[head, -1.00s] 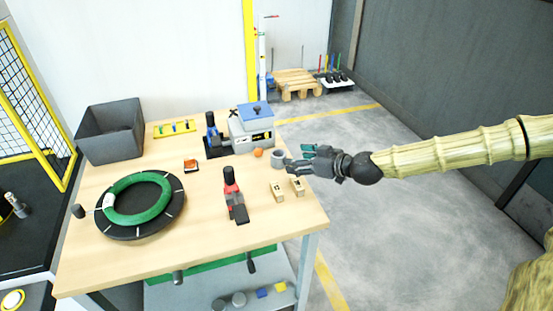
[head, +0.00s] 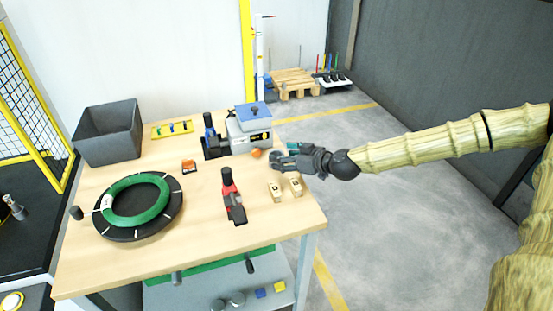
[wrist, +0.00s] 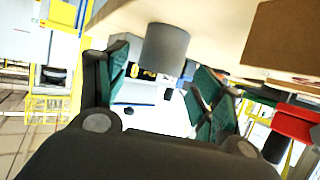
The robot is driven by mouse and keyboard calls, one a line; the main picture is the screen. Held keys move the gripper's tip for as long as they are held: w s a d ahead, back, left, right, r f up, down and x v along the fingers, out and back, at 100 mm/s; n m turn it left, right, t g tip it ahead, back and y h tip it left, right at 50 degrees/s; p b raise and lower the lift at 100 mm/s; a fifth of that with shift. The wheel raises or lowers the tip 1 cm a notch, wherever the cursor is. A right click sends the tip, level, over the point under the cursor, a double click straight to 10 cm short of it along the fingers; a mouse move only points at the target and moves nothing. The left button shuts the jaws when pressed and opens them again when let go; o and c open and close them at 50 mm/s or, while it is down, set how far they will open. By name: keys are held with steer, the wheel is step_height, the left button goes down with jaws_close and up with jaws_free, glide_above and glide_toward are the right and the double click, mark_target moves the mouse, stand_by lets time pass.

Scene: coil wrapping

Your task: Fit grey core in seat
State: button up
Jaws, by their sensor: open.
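The grey core (wrist: 166,48) is a plain grey cylinder standing on the table near its right edge. In the wrist view it lies between and just beyond the two green-padded fingers of my gripper (wrist: 160,88). My gripper (head: 284,156) is open and holds nothing. In the head view the gripper largely hides the core, so I cannot tell whether a finger touches it. I cannot identify the seat for certain. A green coil ring (head: 137,201) lies on a black round turntable (head: 142,234) at the left of the table.
A blue-and-grey machine (head: 250,130) and an orange ball (head: 256,153) are close behind my gripper. A dark grey bin (head: 108,135) is at the back left. Bare tabletop (head: 205,185) lies between.

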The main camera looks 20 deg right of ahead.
mark_target(271, 153)
steer(key=shift+w+a+f, duration=0.1)
steer(key=shift+w+a, duration=0.2)
steer(key=shift+w, duration=0.35)
steer(key=shift+p+x, duration=0.4)
steer(key=shift+x, duration=0.9)
steer(key=shift+s, duration=0.1)
steer(key=c, duration=1.1)
